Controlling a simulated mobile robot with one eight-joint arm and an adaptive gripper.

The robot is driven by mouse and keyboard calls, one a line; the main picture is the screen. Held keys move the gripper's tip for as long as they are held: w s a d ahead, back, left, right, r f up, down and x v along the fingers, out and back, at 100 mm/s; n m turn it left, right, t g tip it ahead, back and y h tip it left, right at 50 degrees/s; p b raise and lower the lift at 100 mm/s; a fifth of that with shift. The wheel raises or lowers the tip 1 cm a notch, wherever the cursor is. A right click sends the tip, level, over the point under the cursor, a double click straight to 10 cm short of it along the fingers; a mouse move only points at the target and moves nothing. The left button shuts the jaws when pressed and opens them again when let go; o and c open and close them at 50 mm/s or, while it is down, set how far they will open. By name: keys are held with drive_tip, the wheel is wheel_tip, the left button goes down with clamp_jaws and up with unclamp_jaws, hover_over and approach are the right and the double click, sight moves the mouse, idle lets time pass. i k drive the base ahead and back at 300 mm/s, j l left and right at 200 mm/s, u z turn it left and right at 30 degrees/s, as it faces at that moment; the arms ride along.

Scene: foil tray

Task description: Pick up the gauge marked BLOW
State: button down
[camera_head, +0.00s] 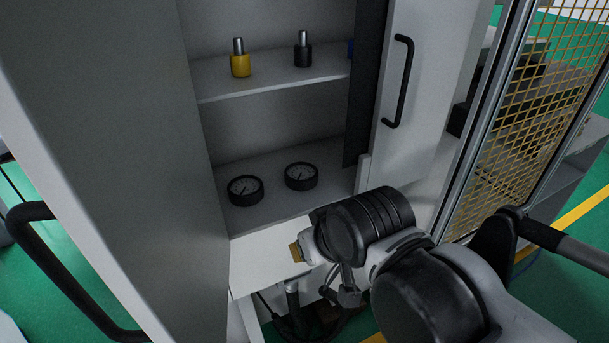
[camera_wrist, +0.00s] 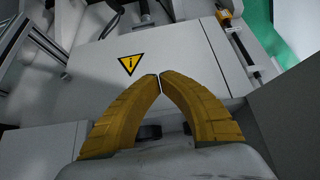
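Two round black gauges with dark faces lie on the lower cabinet shelf in the head view: a left gauge (camera_head: 245,190) and a right gauge (camera_head: 301,176). Their markings are too small to read, so I cannot tell which says BLOW. My gripper (camera_head: 297,251) is in front of and below that shelf, apart from both gauges, and mostly hidden by my wrist there. In the wrist view my gripper (camera_wrist: 159,76) shows two yellow fingers with their tips together and nothing between them. No gauge shows clearly in the wrist view.
The upper shelf (camera_head: 270,80) holds a yellow-based plug (camera_head: 240,60) and a black plug (camera_head: 303,50). The cabinet's left door (camera_head: 110,150) and right door (camera_head: 425,90) with a black handle stand open. A yellow mesh fence (camera_head: 540,110) is at right.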

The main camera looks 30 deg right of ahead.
sight(298, 176)
drive_tip(key=k+l+u, duration=0.2)
drive_tip(key=l, duration=0.25)
drive_tip(key=k+l+u, duration=0.2)
drive_tip(key=l, duration=0.2)
drive_tip(key=k+l+u, duration=0.2)
drive_tip(key=l, duration=0.2)
drive_tip(key=i, duration=0.1)
